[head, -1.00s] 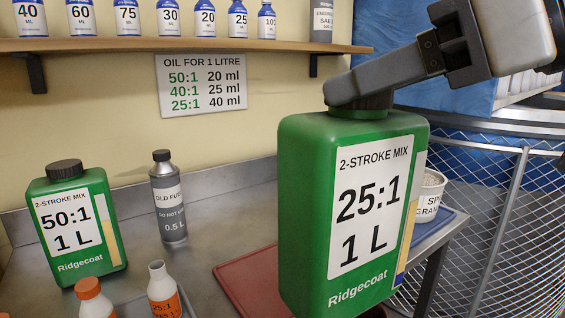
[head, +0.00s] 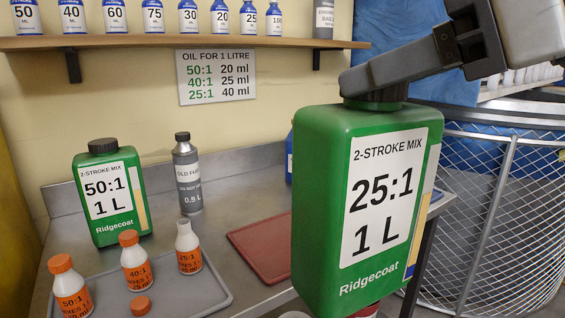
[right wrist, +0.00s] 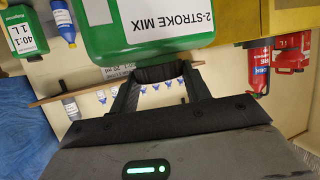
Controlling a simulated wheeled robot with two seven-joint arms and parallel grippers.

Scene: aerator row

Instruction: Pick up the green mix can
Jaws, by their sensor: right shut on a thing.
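A green mix can (head: 308,190) labelled 25:1, 1 L hangs upright, large and close in the head view. My right gripper (head: 376,92) is shut on its dark cap at the top. In the right wrist view the same can (right wrist: 215,45) shows upside down beyond the fingers (right wrist: 165,75). A second green mix can (head: 132,230), labelled 50:1, stands on the bench at left. A third green can (right wrist: 24,35), labelled 40:1, shows in the right wrist view. My left gripper is not in view.
A grey tray (head: 205,300) holds three small orange-labelled bottles; an orange cap (head: 141,305) lies there and the 25:1 bottle (head: 188,255) is uncapped. A grey Old Fuel bottle (head: 188,178) and red mat (head: 262,252) are behind. A wire-mesh basket (head: 500,220) stands right.

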